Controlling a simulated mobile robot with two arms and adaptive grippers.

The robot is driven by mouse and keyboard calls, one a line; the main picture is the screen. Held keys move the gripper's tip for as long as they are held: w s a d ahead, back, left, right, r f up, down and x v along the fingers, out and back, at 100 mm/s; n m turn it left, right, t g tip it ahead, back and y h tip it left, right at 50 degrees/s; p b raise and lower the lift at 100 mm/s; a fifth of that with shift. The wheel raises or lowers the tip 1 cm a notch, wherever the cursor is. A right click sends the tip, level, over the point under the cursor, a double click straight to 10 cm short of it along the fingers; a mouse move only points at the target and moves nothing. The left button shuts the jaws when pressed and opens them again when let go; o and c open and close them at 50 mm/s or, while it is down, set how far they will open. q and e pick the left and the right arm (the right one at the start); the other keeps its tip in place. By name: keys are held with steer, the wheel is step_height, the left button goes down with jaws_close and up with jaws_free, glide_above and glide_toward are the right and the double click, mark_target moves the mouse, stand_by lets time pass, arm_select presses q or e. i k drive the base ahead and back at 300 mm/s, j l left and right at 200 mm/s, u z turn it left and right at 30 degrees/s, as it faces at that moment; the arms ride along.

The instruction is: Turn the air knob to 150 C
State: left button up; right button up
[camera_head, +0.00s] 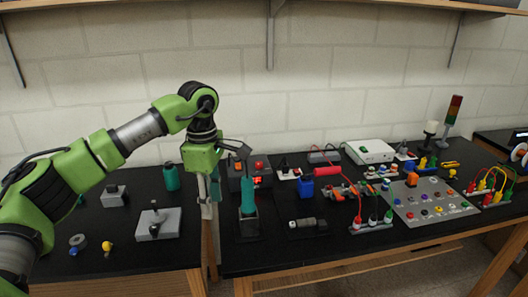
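My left gripper (209,192) points down over the gap between the two black benches, just left of a dark station box. Its grey fingers look close together, and whether they are open or shut is not clear. The dark box (235,184) has small red parts (259,166) on its front; it may carry the air knob, but no dial or temperature mark is readable. A teal-handled tool (248,196) stands upright in a dark holder in front of it and hides part of the box. The gripper is beside the box, with no visible contact. My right gripper is not in view.
The left bench holds a grey block with a lever (158,223), a teal bottle (172,177) and small knobs. On the right bench are a blue container (300,187), a red cylinder (328,180), a white box (370,151) and a grey control panel (432,212). A shelf hangs above.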

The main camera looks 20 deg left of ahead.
mark_target(258, 165)
steer(key=i, duration=1.4)
